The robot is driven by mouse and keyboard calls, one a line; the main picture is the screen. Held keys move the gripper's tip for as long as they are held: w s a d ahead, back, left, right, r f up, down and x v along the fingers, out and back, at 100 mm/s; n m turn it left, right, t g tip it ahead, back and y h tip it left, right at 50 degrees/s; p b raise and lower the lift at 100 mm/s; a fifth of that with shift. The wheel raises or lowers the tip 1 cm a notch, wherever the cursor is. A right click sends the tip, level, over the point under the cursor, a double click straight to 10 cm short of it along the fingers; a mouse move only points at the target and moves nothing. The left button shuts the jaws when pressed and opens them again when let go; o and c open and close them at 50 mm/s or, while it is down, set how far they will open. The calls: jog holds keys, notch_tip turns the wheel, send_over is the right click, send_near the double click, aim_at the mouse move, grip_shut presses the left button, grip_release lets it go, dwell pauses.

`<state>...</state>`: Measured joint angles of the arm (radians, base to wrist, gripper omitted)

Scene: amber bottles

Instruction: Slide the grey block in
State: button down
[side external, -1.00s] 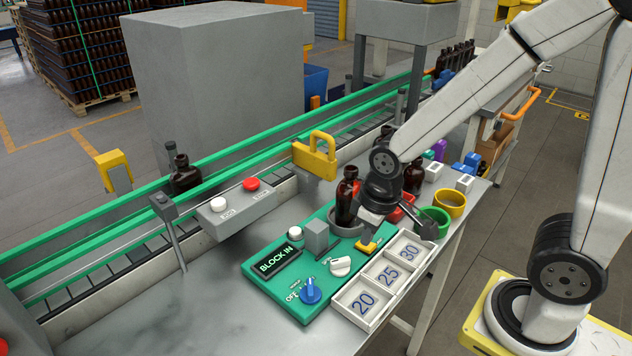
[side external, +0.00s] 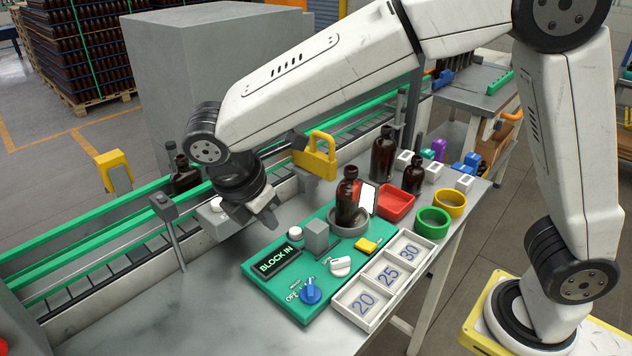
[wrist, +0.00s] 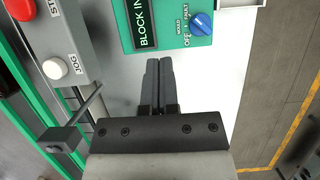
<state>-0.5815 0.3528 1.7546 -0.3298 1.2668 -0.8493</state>
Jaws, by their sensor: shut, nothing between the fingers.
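The grey block (side external: 316,236) stands upright on the green panel (side external: 290,300), at the end of a short dark slot, beside the round grey holder (side external: 349,224). An amber bottle (side external: 348,198) stands in that holder. The panel's display (side external: 276,262) reads BLOCK IN. My gripper (side external: 268,222) is shut and empty, above the metal table to the left of the block and apart from it. In the wrist view my closed fingers (wrist: 158,64) point toward the panel's display end, and the block is out of that view.
A control box (side external: 222,222) and a thin sensor post (side external: 172,240) stand near my gripper, along the conveyor. A yellow clamp-like part (side external: 316,156) rises behind. A numbered white tray (side external: 386,278) lies right of the panel. The table's front left is clear.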

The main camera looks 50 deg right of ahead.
aim_at(320, 224)
jog(key=x, duration=1)
jog(key=shift+f, duration=0.1)
jog(key=shift+d, duration=2)
jog(key=shift+d, duration=2.15)
